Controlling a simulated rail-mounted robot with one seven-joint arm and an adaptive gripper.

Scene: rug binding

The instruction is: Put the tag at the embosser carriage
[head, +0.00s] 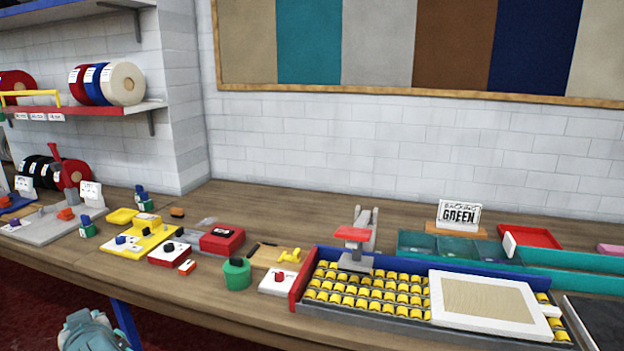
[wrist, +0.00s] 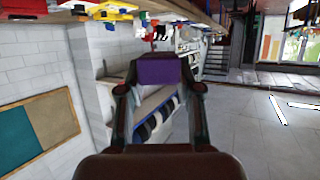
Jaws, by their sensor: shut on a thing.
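My gripper (wrist: 160,88) shows in the wrist view, its two dark fingers closed on a purple block-like piece (wrist: 158,70). I cannot tell whether this piece is the tag; no marking on it is readable. The gripper does not clearly show in the head view. In the head view a grey press-like device with a red top (head: 353,235) stands at the back of a bed of yellow rollers (head: 365,289). A white-framed carriage with a beige panel (head: 488,304) lies on the rollers at the right. I cannot tell which part is the embosser carriage.
Left of the rollers are a green round pot (head: 237,274), a red box (head: 222,239) and a yellow fixture (head: 140,240). Bare bench (head: 290,208) lies along the wall. The wrist view is upside down.

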